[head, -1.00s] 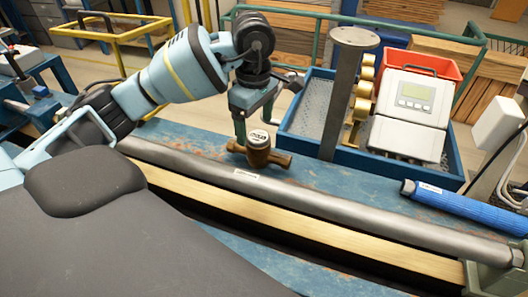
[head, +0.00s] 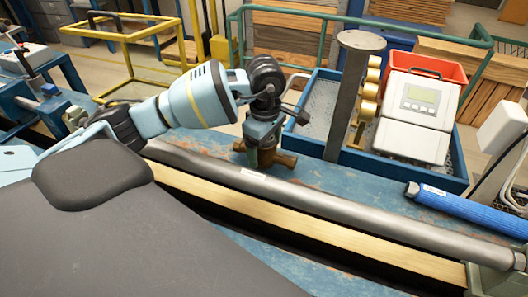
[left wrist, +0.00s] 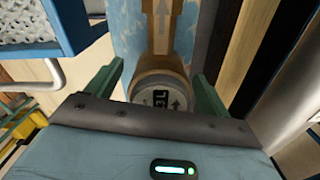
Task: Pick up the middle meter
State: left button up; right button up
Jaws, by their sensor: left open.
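The meter is a brass-brown pipe body (head: 284,159) lying on the blue bench, just behind the grey rail. In the left wrist view its round cap with a small dark display (left wrist: 160,98) faces the camera, and a brass pipe stub with an arrow (left wrist: 163,25) extends beyond it. My left gripper (head: 259,146) is directly over the meter and hides its cap in the head view. In the left wrist view the left gripper's green fingers (left wrist: 157,75) are open, one on each side of the cap. Contact cannot be made out. My right gripper is not in view.
A grey rail (head: 310,200) runs along the bench in front of the meter. A blue tray (head: 390,171) behind right holds a white box with a display (head: 418,98) and a red bin (head: 428,63). A grey post (head: 346,105) rises nearby. A blue cylinder (head: 465,208) lies at right.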

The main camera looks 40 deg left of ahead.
pick_arm(q)
jog(key=shift+c, duration=0.4)
jog(key=c, duration=1.5)
notch_tip(320, 180, up, 10)
jog(key=shift+r, duration=0.1)
